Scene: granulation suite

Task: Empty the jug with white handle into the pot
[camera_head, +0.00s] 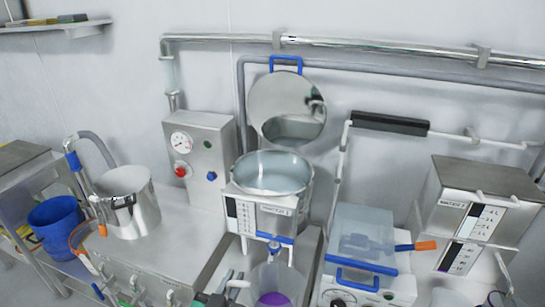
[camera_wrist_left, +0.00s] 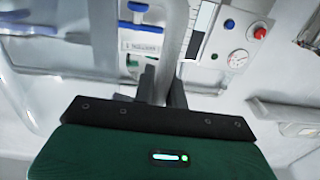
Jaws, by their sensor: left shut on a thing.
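A clear jug (camera_head: 275,284) with purple contents stands out at the bottom centre of the head view, below a blue tap. My left gripper (camera_head: 228,288) is at its left side, shut on its pale handle (camera_wrist_left: 174,48), which runs up between the fingers in the left wrist view. The jug looks upright; its base is cut off. A wide steel pot (camera_head: 272,190) with an open top sits above and behind the jug. Its round lid (camera_head: 288,107) is raised at the back. A dark piece at the lower right may be my right gripper (camera_head: 502,298); its fingers are unclear.
A steel bucket (camera_head: 132,207) and a blue tub (camera_head: 55,220) stand at left. A gauge box (camera_head: 200,150) is left of the pot. A clear blue-handled container (camera_head: 362,236) and stacked steel units (camera_head: 478,205) are at right. Pipes run along the wall.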

